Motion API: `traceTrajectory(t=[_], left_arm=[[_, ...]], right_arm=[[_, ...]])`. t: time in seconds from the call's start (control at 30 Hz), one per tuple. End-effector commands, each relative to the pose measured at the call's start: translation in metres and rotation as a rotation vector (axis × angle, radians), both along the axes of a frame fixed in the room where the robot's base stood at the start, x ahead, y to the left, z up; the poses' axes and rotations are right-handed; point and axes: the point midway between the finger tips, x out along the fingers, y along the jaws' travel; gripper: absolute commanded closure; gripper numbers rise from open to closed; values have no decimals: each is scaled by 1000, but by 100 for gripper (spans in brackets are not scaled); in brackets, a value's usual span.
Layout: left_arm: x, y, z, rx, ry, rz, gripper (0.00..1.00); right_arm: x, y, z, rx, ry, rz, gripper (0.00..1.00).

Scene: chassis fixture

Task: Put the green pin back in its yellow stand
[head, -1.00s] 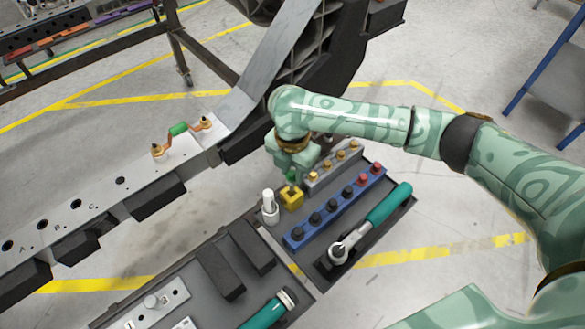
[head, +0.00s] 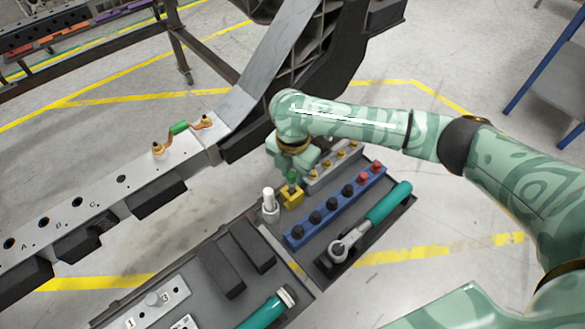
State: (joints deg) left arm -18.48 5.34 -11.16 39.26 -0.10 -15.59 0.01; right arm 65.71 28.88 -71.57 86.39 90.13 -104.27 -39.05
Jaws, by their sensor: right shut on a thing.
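The yellow stand (head: 292,199) is a small block on the tool tray, between a white cylinder and the blue rack. The green pin (head: 292,178) shows as a small green piece directly above the stand, in line with it. My right gripper (head: 293,172) points down over the stand, shut on the green pin. Its fingers are small and partly hidden under the wrist. I cannot tell whether the pin's lower end is inside the stand. My left gripper is not in view.
A white cylinder (head: 269,204) stands close left of the stand. A blue rack (head: 334,208) with black and red knobs and a grey rack (head: 333,167) with brass pins lie to the right. The metal beam (head: 92,205) runs at left.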

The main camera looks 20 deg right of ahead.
Motion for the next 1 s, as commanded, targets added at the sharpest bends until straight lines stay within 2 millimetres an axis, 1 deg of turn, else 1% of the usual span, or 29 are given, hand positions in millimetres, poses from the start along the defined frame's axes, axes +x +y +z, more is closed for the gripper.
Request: traceTrajectory(t=[0.23,0.43,0.67,0.83,1.0], left_arm=[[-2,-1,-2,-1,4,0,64],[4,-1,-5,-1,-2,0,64],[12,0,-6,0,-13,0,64],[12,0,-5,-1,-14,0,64],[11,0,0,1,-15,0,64]], right_arm=[[0,0,-8,1,1,1,100],[0,0,-13,0,0,2,100],[0,0,-14,0,0,1,100],[0,0,-13,0,0,1,100],[0,1,-12,1,-1,0,100]])
